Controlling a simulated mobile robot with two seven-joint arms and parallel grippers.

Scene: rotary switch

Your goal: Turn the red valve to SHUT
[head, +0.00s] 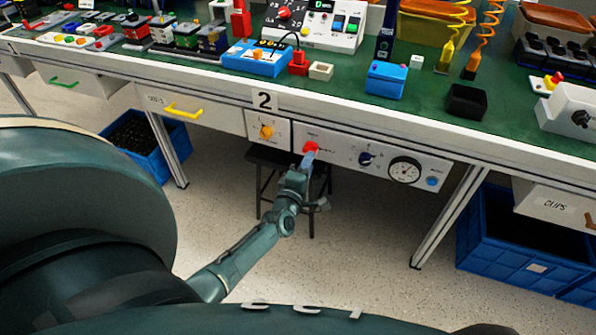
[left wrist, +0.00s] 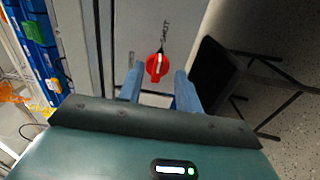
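The red valve (head: 311,147) is a small knob on the white panel under the bench's front edge. In the left wrist view the red valve (left wrist: 153,68) shows a white pointer line running roughly toward the SHUT lettering (left wrist: 165,33) above it; the exact alignment is hard to tell. My left gripper (head: 307,160) is at the valve in the head view. In the left wrist view the left gripper (left wrist: 159,86) is open, its two blue fingers apart, with the valve just beyond the gap between their tips. Contact is not visible. My right gripper is not in view.
An orange knob (head: 266,132) sits to the left. A dark stool (head: 262,165) stands beneath the panel. Blue crates (head: 515,245) stand under the bench.

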